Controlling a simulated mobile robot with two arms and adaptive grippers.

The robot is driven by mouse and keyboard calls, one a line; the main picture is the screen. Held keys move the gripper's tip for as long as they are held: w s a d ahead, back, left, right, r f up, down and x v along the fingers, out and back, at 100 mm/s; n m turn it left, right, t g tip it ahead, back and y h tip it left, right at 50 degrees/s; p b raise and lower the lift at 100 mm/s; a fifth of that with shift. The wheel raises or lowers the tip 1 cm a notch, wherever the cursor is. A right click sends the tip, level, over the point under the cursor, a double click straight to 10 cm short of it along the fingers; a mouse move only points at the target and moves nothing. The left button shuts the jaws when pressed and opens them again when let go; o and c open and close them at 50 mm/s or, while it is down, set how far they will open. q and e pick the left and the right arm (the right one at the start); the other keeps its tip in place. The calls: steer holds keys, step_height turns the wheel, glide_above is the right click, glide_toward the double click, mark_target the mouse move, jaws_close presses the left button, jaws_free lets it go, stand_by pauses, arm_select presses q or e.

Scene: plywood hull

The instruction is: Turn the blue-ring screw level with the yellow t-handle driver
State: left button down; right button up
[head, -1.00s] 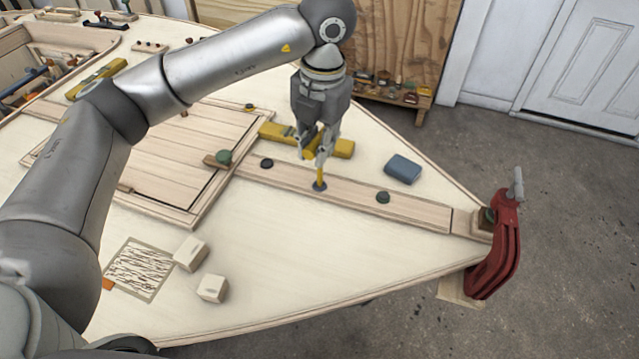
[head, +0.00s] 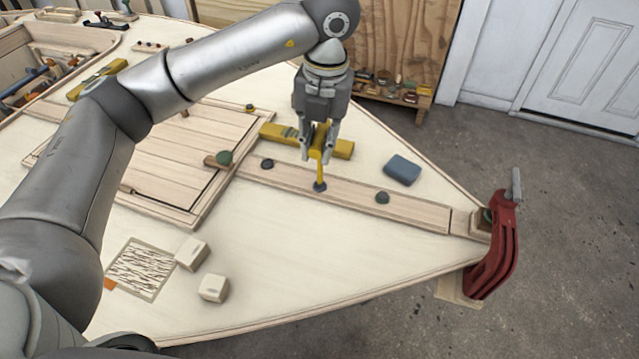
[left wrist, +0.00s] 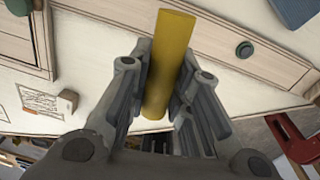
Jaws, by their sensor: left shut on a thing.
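My left gripper (head: 318,150) is shut on the yellow t-handle driver (head: 320,172), gripping its crossbar. The driver stands about upright, its shank pointing down. Its tip meets the blue-ring screw (head: 320,186) on the wooden plank; how well it is seated cannot be told. In the left wrist view the yellow handle (left wrist: 169,65) lies between the two fingers, and it hides the screw. My right gripper is not in view.
Dark knobs (head: 267,164) and (head: 383,198) sit on the plank (head: 420,214) either side of the screw. A blue block (head: 402,170) lies behind, a yellow level (head: 275,133) beyond the plank. A red clamp (head: 497,245) grips the right tip. Two pale blocks (head: 213,288) lie in front.

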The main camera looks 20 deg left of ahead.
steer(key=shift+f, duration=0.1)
arm_select(q)
steer(key=shift+w+a+f+m+b, duration=0.15)
steer(key=shift+m+b, duration=0.4)
steer(key=shift+m, duration=0.35)
steer(key=m+b, duration=0.1)
steer(key=m, duration=0.2)
steer(key=shift+a, duration=0.1)
steer(key=m+b, duration=0.1)
steer(key=m, duration=0.2)
steer(key=shift+w+a+m, duration=0.1)
steer(key=shift+m, duration=0.3)
steer(key=shift+m+t, duration=0.3)
steer(key=shift+m, duration=0.3)
steer(key=m+b, duration=0.1)
steer(key=m, duration=0.2)
steer(key=shift+w+a, duration=0.1)
steer(key=shift+a, duration=0.05)
steer(key=shift+m+h, duration=0.3)
steer(key=shift+m, duration=0.7)
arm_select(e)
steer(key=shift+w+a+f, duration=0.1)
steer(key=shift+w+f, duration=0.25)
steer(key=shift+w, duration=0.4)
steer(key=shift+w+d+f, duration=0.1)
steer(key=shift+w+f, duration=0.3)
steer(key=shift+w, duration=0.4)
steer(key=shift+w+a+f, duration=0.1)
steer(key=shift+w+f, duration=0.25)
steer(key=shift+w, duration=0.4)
